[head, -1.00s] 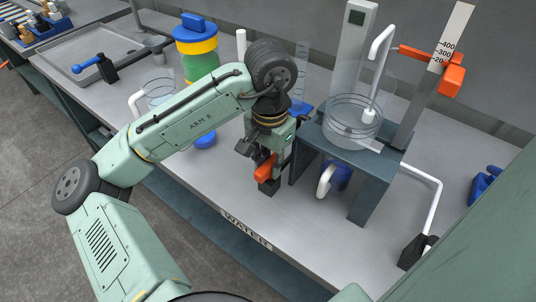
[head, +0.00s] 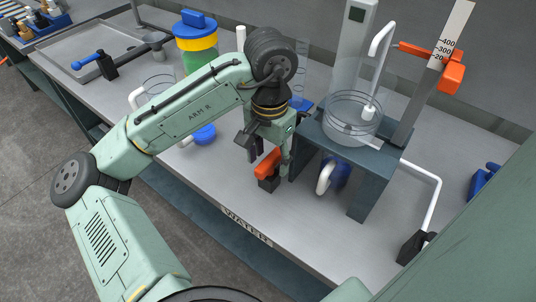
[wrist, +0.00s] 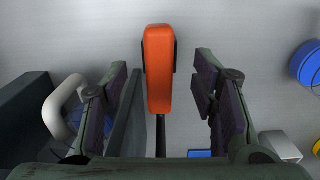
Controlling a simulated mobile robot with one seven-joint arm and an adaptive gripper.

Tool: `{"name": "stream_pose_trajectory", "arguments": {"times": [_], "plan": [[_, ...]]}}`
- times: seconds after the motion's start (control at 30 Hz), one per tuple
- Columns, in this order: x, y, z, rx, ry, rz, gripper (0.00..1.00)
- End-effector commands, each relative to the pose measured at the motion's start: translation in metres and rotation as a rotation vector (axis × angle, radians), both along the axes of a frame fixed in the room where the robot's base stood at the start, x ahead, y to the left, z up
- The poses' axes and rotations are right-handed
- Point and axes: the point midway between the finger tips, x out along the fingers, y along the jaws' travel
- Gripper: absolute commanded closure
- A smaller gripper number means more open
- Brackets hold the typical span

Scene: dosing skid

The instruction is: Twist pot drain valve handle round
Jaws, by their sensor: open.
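An orange handle (head: 268,164) sits on a small black block (head: 268,184) on the bench, just left of the pot stand. In the wrist view the handle (wrist: 159,65) is a long bar with its far end between and beyond my fingers. My gripper (head: 267,148) is open above the handle. In the wrist view its fingers (wrist: 161,80) are apart on both sides of the handle, with clear gaps. The glass pot (head: 352,122) stands on the dark stand (head: 377,160). A blue part (head: 340,177) and white pipe (head: 324,178) show beneath it.
A dark stand leg rises close to the right of my gripper. A yellow-banded green container (head: 196,40) and a blue knob (head: 204,134) lie to the left. A scale post with an orange clamp (head: 452,75) stands behind right.

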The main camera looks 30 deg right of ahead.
Motion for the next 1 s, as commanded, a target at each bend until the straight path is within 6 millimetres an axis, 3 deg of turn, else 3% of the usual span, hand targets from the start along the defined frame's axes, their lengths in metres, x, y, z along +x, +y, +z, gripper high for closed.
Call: {"name": "stream_pose_trajectory", "arguments": {"times": [0.53,1.0], "plan": [[0.000,0.000,0.053,0.000,-0.001,0.000,0.47],[0.000,0.000,0.058,0.000,0.000,0.000,0.47]]}}
